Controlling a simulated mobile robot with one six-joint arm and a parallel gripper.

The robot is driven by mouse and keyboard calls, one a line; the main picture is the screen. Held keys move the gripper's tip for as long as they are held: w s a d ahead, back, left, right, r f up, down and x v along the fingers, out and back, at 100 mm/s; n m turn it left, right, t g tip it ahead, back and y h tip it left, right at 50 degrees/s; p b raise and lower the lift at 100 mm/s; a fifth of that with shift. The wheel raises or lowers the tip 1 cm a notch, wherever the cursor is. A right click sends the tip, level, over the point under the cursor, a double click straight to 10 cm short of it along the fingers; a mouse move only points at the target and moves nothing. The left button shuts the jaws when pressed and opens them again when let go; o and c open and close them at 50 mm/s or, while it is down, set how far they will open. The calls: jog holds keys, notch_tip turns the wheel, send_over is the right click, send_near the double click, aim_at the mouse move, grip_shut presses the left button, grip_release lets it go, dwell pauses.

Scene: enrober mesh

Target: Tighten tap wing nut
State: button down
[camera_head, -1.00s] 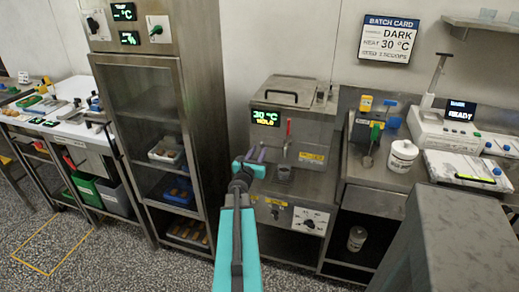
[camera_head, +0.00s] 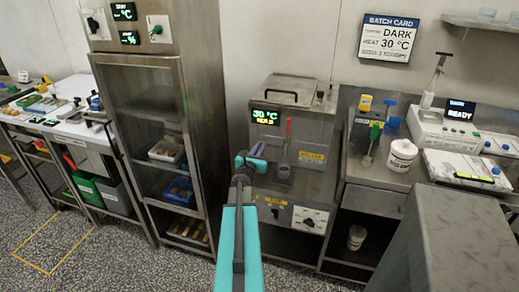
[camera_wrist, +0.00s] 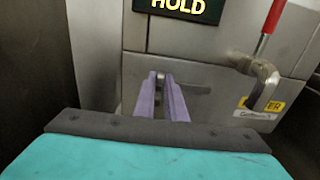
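The steel tank unit (camera_head: 275,108) has a green-lit display and a tap with a red handle (camera_head: 288,128). The tap's bent metal spout also shows in the wrist view (camera_wrist: 264,82), right of my gripper. A dark cup (camera_head: 283,170) stands below the tap. My gripper (camera_head: 258,150) is in front of the tank, left of the tap. In the wrist view its two purple fingers (camera_wrist: 161,78) point at the tank face with a narrow gap between them. A small greyish shape shows at the tips; I cannot tell whether it is a wing nut or whether it is held.
A tall steel cabinet (camera_head: 189,110) stands close on the left. A counter with a white tub (camera_head: 402,154) and blue and green fittings is on the right. A white instrument (camera_head: 441,130) stands beyond it. A grey block (camera_head: 450,235) fills the lower right. Floor is open at lower left.

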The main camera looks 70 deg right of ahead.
jog(key=shift+m+b, duration=0.3)
jog(key=shift+b, duration=0.45)
jog(key=shift+s+f+m+b, duration=0.15)
jog(key=shift+m+b, duration=0.35)
jog(key=shift+b, duration=0.65)
jog(key=m+b, duration=0.4)
jog(key=b, duration=0.3)
jog(key=s+f+m+b, duration=0.1)
jog(key=m+b, duration=0.4)
jog(key=b, duration=0.2)
jog(key=m+b, duration=0.5)
jog(key=b, duration=0.2)
jog(key=shift+s+d+f+b, duration=0.1)
jog(key=shift+s+f+b, duration=0.05)
jog(key=shift+f+b, duration=0.15)
jog(key=shift+r+m+b, duration=0.1)
jog(key=shift+m+b, duration=1)
jog(key=shift+b, duration=0.15)
